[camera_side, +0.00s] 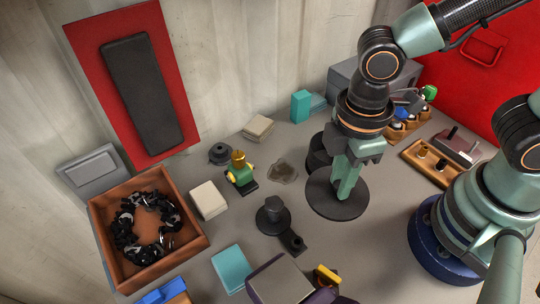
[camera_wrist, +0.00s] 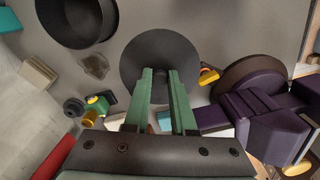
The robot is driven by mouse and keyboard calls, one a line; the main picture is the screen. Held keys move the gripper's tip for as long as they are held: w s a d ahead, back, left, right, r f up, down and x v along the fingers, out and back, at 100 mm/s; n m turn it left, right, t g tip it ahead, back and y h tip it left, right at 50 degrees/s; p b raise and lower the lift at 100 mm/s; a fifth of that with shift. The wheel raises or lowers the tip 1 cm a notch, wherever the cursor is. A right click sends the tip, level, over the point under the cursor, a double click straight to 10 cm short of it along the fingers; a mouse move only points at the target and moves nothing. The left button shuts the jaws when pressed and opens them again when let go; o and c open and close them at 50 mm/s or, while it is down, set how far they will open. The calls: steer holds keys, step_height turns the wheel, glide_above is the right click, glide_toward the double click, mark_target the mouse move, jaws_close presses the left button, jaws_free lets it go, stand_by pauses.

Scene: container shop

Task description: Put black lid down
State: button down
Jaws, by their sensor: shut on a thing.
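The black lid (camera_side: 322,203) is a flat round disc at the right of centre in the side view. It also shows in the wrist view (camera_wrist: 148,52), straight ahead of my fingers. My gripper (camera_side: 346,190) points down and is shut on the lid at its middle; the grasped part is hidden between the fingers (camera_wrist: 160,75). The lid looks about level, and I cannot tell whether it touches the table or hangs just above it. A black pot (camera_side: 318,148) stands behind the lid, partly hidden by it and my gripper. The pot is open-topped in the wrist view (camera_wrist: 75,22).
A green-shirted figure (camera_side: 240,174), a white block (camera_side: 208,200) and a dark knobbed piece (camera_side: 272,216) stand to the left. A wooden box (camera_side: 192,250) holds black parts. A wooden tray (camera_side: 428,164) lies right. A dark stain (camera_side: 283,171) marks bare table between.

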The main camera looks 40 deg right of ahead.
steer(key=shift+f, duration=5.5)
steer(key=shift+f, duration=0.1)
steer(key=c, duration=0.7)
jaws_free()
steer(key=shift+c, duration=0.2)
step_height(320, 180, up, 12)
steer(key=shift+w+r, duration=0.1)
steer(key=w+d+r+m+t, duration=0.2)
steer(key=w+d+r+m, duration=0.3)
steer(key=d, duration=0.3)
steer(key=w+d+r+m+t, duration=0.3)
steer(key=w+d+r+m, duration=0.2)
steer(key=d+r+m, duration=0.2)
steer(key=shift+d+m+t, duration=0.3)
steer(key=shift+d+m, duration=0.4)
steer(key=shift+d, duration=0.3)
